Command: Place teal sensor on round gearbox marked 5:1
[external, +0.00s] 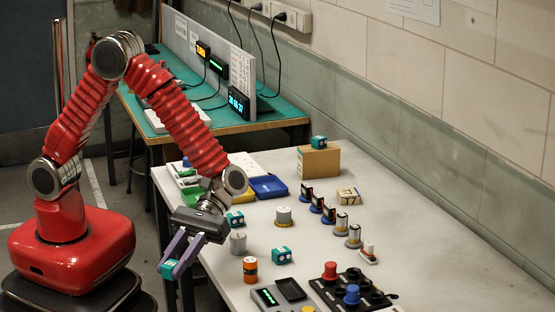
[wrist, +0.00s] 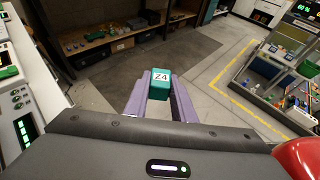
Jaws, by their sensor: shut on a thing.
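My gripper (external: 182,262) is shut on a teal block (wrist: 160,82), with a white top label that reads like "Z4" in the wrist view. In the external view this teal block (external: 168,268) sits between the purple fingertips, off the left edge of the white table. Two round grey gearbox-like cylinders, a nearer one (external: 238,243) and a wider one (external: 283,216), stand on the table right of my gripper. Their markings are too small to read, so I cannot tell which is 5:1. Other teal blocks sit near them (external: 235,218) (external: 281,256) and on a cardboard box (external: 318,160).
An orange-and-black cylinder (external: 250,269) stands near the front left. A row of small motor-like parts (external: 330,216) runs along the table's middle. A black panel with red and blue knobs (external: 345,291) lies in front. The table's right side (external: 450,260) is bare.

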